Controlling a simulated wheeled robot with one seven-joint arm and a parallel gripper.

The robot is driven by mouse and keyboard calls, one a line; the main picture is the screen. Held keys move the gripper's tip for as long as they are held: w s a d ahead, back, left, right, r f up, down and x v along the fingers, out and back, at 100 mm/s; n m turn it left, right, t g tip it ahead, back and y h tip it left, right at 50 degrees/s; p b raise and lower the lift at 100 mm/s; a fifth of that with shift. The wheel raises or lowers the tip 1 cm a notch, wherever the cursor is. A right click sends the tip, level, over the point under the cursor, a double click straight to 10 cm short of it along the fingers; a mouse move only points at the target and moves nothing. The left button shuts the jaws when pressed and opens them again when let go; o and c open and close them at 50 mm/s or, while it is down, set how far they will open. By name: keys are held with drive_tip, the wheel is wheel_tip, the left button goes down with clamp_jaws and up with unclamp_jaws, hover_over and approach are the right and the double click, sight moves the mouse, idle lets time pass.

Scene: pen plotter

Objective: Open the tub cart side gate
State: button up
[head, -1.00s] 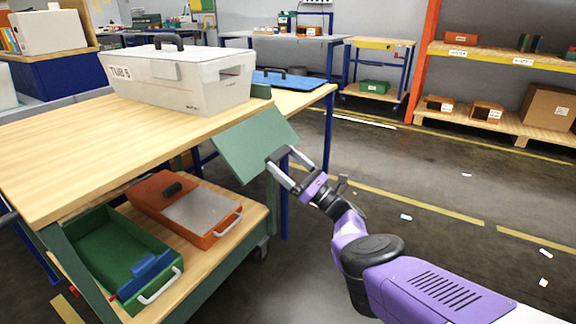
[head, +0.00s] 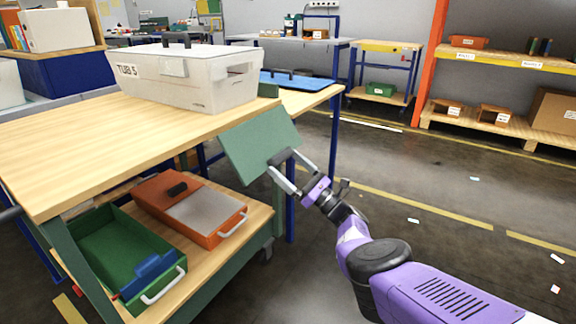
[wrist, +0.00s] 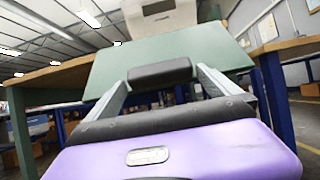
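The side gate is a plain green panel (head: 258,138) at the right edge of the wooden-topped tub cart (head: 60,150). It slants outward and down from the top's edge, and also shows in the wrist view (wrist: 165,48). A short black handle (wrist: 160,72) sits at its outer edge. My gripper (head: 283,160) is at this handle; its grey fingers are on either side of the handle's ends, with little visible gap. Exact contact is hard to see. A white tub marked TUB 5 (head: 190,90) stands on the cart top behind the gate.
The cart's lower shelf (head: 225,255) holds a green tray (head: 105,250) and an orange box (head: 160,190). A blue leg (head: 291,215) stands just below the gate. A blue tray (head: 300,82) lies behind the tub. Floor right of the cart is largely open, with small paper scraps.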

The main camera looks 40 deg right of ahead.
drive_tip(key=p+v, duration=0.2)
drive_tip(key=v, duration=0.5)
drive_tip(key=shift+s, duration=0.35)
drive_tip(key=shift+d+f, duration=0.1)
drive_tip(key=shift+f, duration=0.05)
